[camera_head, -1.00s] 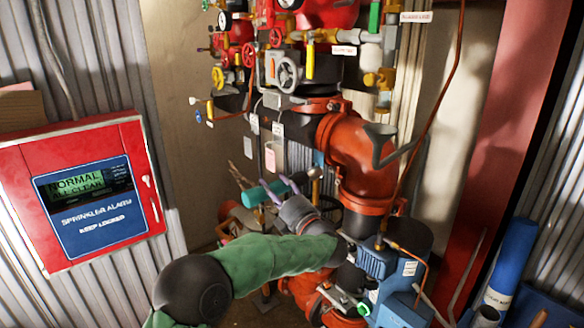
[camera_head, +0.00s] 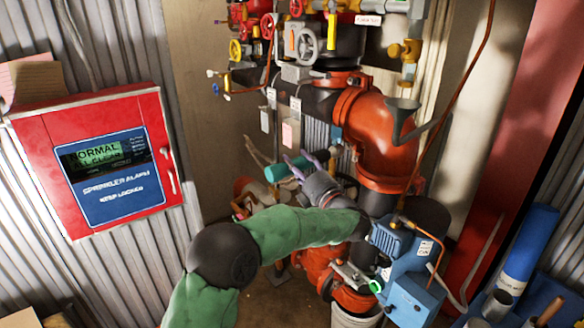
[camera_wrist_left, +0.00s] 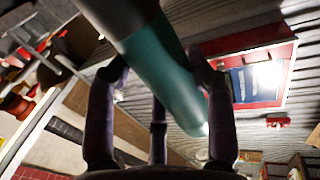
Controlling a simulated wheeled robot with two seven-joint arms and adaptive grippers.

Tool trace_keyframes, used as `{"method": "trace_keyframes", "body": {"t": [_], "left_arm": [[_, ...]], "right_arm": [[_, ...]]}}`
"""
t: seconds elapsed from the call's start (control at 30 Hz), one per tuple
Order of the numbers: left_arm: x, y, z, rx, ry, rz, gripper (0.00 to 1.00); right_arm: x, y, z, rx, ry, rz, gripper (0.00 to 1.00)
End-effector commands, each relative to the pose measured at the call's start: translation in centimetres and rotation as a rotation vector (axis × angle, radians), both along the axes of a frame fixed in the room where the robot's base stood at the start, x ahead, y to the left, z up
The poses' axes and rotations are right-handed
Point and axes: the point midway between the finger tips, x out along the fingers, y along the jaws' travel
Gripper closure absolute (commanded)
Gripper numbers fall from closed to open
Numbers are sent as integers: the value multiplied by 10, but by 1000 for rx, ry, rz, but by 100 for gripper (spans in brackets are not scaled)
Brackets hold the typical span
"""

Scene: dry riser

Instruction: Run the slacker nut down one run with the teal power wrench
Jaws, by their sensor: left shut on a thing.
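The teal power wrench (camera_head: 277,172) shows in the head view beside the red pipework, small and partly covered. My left gripper (camera_head: 297,166) has purple fingers and is shut on the teal power wrench. In the left wrist view the wrench (camera_wrist_left: 165,65) is a thick teal and dark cylinder lying slantwise between the fingers of my left gripper (camera_wrist_left: 158,85). The wrench's working end cannot be made out. Red pipe couplings (camera_head: 388,184) join the pipe, but no single nut can be told apart, and neither can which one is slacker. My right gripper is not in view.
A red alarm box (camera_head: 105,122) hangs on the corrugated wall at left. A large red pipe elbow (camera_head: 380,130) stands right of the gripper, with a grey funnel (camera_head: 402,118) beside it. A blue pump (camera_head: 405,255) stands lower right. Valves and gauges crowd the top.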

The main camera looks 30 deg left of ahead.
Motion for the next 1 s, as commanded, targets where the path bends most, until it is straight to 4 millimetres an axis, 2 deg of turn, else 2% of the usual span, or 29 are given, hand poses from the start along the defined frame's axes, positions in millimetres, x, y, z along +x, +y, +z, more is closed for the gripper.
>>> {"method": "trace_keyframes", "body": {"t": [0.43,1.0], "left_arm": [[29,-11,2,1,-5,1,100],[33,-13,2,1,-5,1,100]], "right_arm": [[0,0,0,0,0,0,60],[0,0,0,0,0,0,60]]}}
